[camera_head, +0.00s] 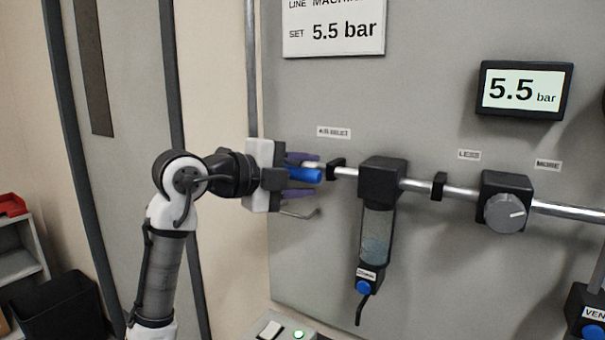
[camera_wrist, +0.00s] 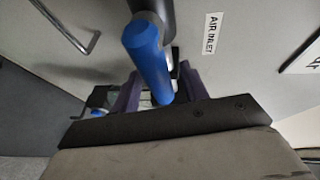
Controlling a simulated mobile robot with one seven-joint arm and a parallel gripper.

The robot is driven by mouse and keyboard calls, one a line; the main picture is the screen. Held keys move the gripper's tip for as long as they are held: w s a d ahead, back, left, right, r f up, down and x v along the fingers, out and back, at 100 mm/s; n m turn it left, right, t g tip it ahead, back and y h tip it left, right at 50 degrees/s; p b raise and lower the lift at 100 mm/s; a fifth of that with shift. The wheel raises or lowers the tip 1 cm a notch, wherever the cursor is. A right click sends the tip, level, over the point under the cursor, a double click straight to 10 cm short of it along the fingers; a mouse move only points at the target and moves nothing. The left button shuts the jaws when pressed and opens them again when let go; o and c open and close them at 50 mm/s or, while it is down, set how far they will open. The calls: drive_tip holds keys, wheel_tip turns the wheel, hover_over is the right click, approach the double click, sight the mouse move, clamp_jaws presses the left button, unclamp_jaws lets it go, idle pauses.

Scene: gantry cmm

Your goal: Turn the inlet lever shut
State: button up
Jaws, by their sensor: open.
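The inlet lever has a blue handle (camera_head: 305,174) at the left end of the pipe, just below the AIR INLET label (camera_head: 333,132). In the head view it looks roughly level, in line with the pipe. My gripper (camera_head: 301,177) is open around it, with one purple finger above and one below. In the wrist view the blue handle (camera_wrist: 148,52) reaches down between the two fingers of my gripper (camera_wrist: 158,88). I cannot tell whether either finger touches it. The lever's pivot is partly hidden.
The pipe (camera_head: 415,186) runs right along the grey panel to a filter bowl (camera_head: 377,225) and a grey regulator knob (camera_head: 505,212). A display (camera_head: 524,91) reads 5.5 bar. A bent metal handle (camera_head: 301,213) is just below my gripper. A box with a lit green button (camera_head: 298,334) is lower down.

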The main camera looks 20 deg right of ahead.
clamp_jaws()
